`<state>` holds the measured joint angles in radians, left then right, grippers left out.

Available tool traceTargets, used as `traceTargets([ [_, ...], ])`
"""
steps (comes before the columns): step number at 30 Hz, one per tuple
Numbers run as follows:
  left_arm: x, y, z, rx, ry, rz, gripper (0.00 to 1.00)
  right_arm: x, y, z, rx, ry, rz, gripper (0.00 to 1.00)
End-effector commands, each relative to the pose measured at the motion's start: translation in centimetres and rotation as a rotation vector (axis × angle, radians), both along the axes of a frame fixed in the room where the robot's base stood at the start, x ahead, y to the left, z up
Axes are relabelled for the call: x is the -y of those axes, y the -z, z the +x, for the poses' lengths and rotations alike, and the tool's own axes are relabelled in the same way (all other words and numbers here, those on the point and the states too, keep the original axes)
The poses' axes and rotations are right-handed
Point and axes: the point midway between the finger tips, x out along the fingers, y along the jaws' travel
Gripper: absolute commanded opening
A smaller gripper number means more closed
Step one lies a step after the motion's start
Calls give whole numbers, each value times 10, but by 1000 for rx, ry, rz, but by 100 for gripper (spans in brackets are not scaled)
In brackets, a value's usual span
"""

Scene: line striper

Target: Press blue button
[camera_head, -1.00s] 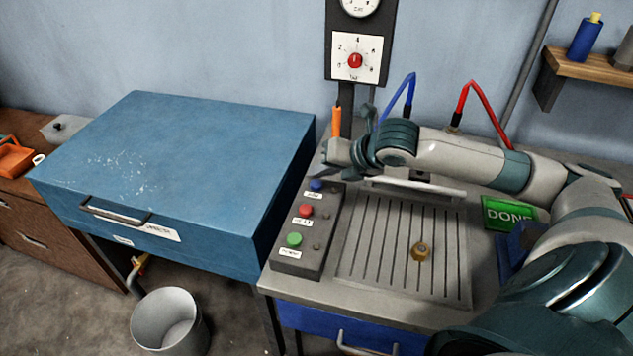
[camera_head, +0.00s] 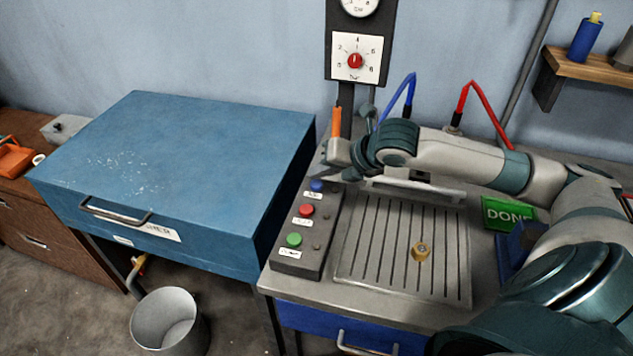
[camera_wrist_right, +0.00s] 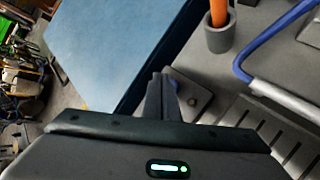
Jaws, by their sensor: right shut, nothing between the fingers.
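The blue button (camera_head: 317,186) is the farthest of three on a dark grey control box (camera_head: 298,262), behind the red button (camera_head: 306,210) and the green button (camera_head: 294,240). My right gripper (camera_head: 326,174) is shut and empty at the far end of the box, its fingertips close to the blue button. In the right wrist view the shut fingers (camera_wrist_right: 160,80) hide most of the blue button (camera_wrist_right: 174,86). I cannot tell whether they touch it. My left gripper is not in view.
A large blue cabinet (camera_head: 190,170) stands left of the box. A slotted plate (camera_head: 385,255) with a brass knob (camera_head: 420,251) lies to its right. An orange-handled tool (camera_head: 336,122) stands just behind my gripper. A green DONE sign (camera_head: 508,213) is farther right.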

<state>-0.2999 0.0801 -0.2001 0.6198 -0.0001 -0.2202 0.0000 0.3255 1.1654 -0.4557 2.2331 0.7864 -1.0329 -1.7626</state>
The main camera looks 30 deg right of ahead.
Motion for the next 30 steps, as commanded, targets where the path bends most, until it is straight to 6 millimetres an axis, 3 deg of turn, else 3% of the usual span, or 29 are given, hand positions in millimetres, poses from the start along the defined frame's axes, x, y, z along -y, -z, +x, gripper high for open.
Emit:
traceTargets([
  [30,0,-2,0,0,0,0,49,0,11,0,0,0,0,0],
])
